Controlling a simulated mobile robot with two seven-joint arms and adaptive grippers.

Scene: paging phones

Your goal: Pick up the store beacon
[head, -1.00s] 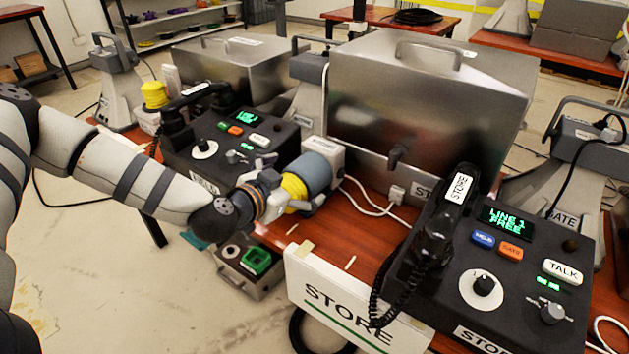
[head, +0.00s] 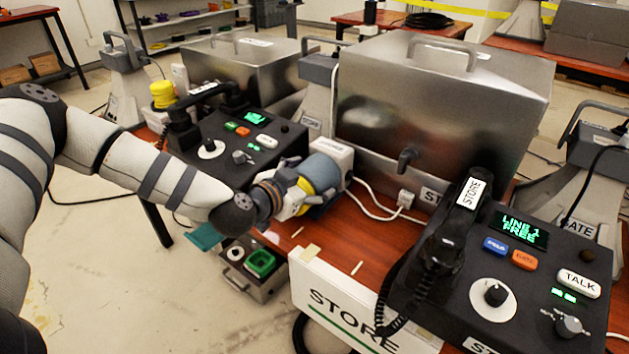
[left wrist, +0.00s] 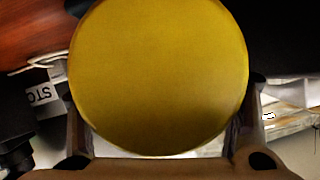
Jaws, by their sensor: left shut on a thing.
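The store beacon (head: 322,172) has a blue-grey rounded body and a yellow part facing my gripper. It lies sideways in front of a small white box (head: 336,153) on the red-brown table. I cannot tell whether it touches that box. My left gripper (head: 302,192) is shut on it from the left, and its fingers hide part of the yellow. In the left wrist view the beacon's yellow round face (left wrist: 160,75) fills the space between the fingers. My right gripper is not in view.
The store phone console (head: 500,270) with its handset (head: 458,225) stands at the right. A steel hood (head: 440,110) stands behind. Another console (head: 235,145) is at the left, near a yellow beacon (head: 163,94). A STORE sign (head: 345,310) hangs at the table's front edge.

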